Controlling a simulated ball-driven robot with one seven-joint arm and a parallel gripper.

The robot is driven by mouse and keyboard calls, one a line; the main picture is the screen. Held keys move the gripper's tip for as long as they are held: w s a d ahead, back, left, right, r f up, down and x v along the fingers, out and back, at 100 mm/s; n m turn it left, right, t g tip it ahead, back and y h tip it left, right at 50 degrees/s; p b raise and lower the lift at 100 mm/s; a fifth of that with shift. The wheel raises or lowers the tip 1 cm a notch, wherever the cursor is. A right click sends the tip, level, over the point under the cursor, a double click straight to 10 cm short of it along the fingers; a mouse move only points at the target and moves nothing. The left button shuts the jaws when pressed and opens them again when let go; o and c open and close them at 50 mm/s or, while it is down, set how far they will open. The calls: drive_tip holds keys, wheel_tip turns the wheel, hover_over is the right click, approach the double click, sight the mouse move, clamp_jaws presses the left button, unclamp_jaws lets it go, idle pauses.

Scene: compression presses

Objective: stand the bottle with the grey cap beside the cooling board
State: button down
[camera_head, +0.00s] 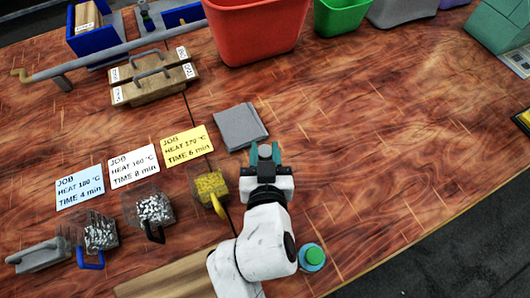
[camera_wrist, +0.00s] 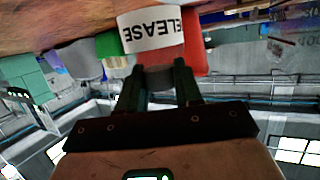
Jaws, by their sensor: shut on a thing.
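My gripper (camera_head: 265,152) is shut on a bottle with a white label reading RELEASE (camera_wrist: 152,32) and a grey cap (camera_wrist: 158,76). The wrist view is upside down; the bottle looks about upright between my fingers (camera_wrist: 158,88). In the head view the fingers hide most of it, and I cannot tell whether its base touches the table. A flat dark grey square slab (camera_head: 240,127) lies just up and left of my gripper. A light wooden board (camera_head: 165,280) lies at the bottom edge. I cannot tell which is the cooling board.
A green-capped bottle (camera_head: 313,257) stands beside my arm. Job cards (camera_head: 187,146) and scoops of pellets (camera_head: 155,210) lie to the left. A wooden mould (camera_head: 154,78), a red bin (camera_head: 255,28) and a green bin (camera_head: 341,15) are at the back. The table right of my gripper is clear.

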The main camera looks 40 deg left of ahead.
drive_tip(key=shift+f, duration=0.55)
drive_tip(key=shift+f, duration=0.1)
drive_tip(key=shift+f, duration=0.15)
drive_tip(key=c, duration=0.8)
unclamp_jaws()
drive_tip(key=shift+o, duration=0.2)
drive_tip(key=shift+r, duration=0.2)
drive_tip(key=shift+s+r, duration=0.1)
drive_tip(key=v, duration=1.2)
drive_tip(key=shift+b, duration=0.3)
